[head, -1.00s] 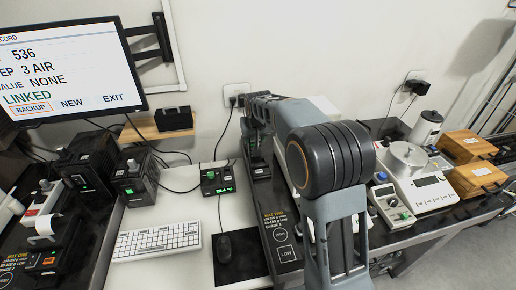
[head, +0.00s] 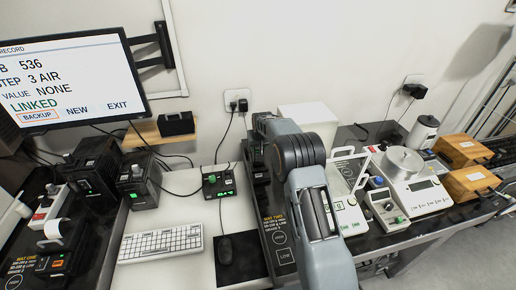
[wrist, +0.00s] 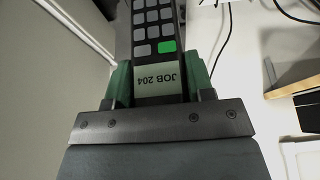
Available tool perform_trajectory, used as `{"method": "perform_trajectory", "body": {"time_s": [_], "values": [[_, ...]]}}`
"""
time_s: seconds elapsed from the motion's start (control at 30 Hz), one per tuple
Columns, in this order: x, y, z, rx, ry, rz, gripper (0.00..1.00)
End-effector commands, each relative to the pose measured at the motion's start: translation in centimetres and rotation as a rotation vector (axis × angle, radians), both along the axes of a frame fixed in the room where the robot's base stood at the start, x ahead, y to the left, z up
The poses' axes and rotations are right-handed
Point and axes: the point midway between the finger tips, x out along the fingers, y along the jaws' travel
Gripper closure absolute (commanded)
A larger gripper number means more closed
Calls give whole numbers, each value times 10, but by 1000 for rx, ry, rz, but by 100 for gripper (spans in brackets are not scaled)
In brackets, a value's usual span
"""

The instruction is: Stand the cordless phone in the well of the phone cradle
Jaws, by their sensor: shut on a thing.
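The cordless phone (wrist: 153,20) is dark with grey keys, one green key and a pale label reading "JOB 204", upside down in the wrist view. My gripper (wrist: 158,78) is shut on the label end of it, a green pad on each side. The phone's far end is cut off by the frame. In the head view my gripper is mostly hidden by my arm, near the wall behind the desk. A black block on the wooden wall shelf looks like the phone cradle (head: 176,124); I cannot make out its well. My gripper is to its right, apart from it.
Black cables hang from wall sockets near my arm. A keyboard (head: 160,242) and a small green-lit device (head: 218,182) lie below. Scales and wooden boxes stand at right.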

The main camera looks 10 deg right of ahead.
Motion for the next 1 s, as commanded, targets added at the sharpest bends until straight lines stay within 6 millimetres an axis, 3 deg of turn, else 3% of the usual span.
{"method": "perform_trajectory", "body": {"time_s": [0.13, 0.6, 0.63, 0.9, 1.0], "values": [[0, 0, -16, 0, 1, 0, 100], [0, 1, -24, 0, -1, 0, 100], [0, 1, -24, 0, 0, 0, 50], [-1, 1, -23, 0, 0, 0, 26], [-1, 1, -23, 0, 0, 0, 26]]}}
